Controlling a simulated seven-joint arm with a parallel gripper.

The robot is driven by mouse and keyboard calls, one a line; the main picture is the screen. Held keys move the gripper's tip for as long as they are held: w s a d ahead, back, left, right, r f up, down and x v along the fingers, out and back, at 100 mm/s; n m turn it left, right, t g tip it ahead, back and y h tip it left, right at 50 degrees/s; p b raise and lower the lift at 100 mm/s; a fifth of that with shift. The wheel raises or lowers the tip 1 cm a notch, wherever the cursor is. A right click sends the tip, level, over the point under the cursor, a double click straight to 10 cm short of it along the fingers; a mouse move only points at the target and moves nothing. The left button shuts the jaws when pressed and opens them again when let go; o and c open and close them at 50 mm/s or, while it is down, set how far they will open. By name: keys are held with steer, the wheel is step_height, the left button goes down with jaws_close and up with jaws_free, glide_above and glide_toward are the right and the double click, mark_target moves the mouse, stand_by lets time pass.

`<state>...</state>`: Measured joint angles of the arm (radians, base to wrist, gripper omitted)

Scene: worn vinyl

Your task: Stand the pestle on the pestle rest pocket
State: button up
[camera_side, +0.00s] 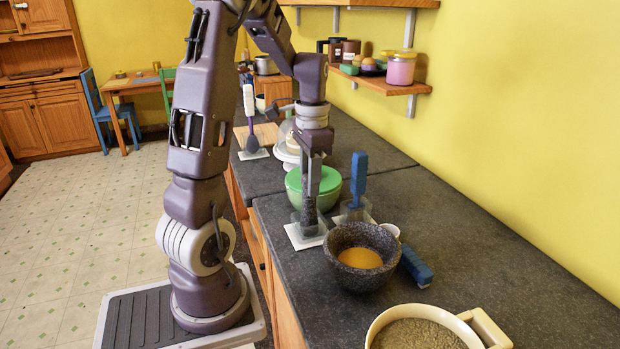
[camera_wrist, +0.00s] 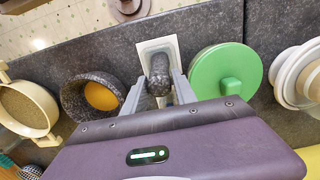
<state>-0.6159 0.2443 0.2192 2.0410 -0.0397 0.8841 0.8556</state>
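The dark speckled stone pestle (camera_side: 309,213) is upright below my gripper (camera_side: 311,192). The pestle rest is a white tile with a clear pocket (camera_side: 296,237). The pestle's lower end is in line with the pocket and seems to be within its clear walls; I cannot tell if it touches the bottom. In the wrist view the pestle (camera_wrist: 159,76) lies between both fingers (camera_wrist: 158,90) with little or no gap, so my gripper looks shut on it. The white rest (camera_wrist: 147,47) shows behind the pestle.
A granite mortar (camera_side: 343,240) with orange powder stands close by in front. A green-lidded bowl (camera_side: 325,182) is just behind. A blue-handled tool (camera_side: 358,178) stands upright on the right, and a blue block-like handle (camera_side: 416,266) lies beyond the mortar. A cream sieve (camera_side: 377,327) is nearest.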

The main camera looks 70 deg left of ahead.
steer(key=shift+o, duration=0.9)
step_height(320, 180, up, 11)
steer(key=s+d+r+t, duration=0.2)
steer(key=d+r+t, duration=0.1)
steer(key=d, duration=1.1)
steer(key=s+d+f+t, duration=0.3)
steer(key=s+d+f, duration=0.1)
steer(key=s+d, duration=0.3)
steer(key=d, duration=0.2)
steer(key=shift+s+d+f, duration=0.3)
steer(key=shift+s+d, duration=0.05)
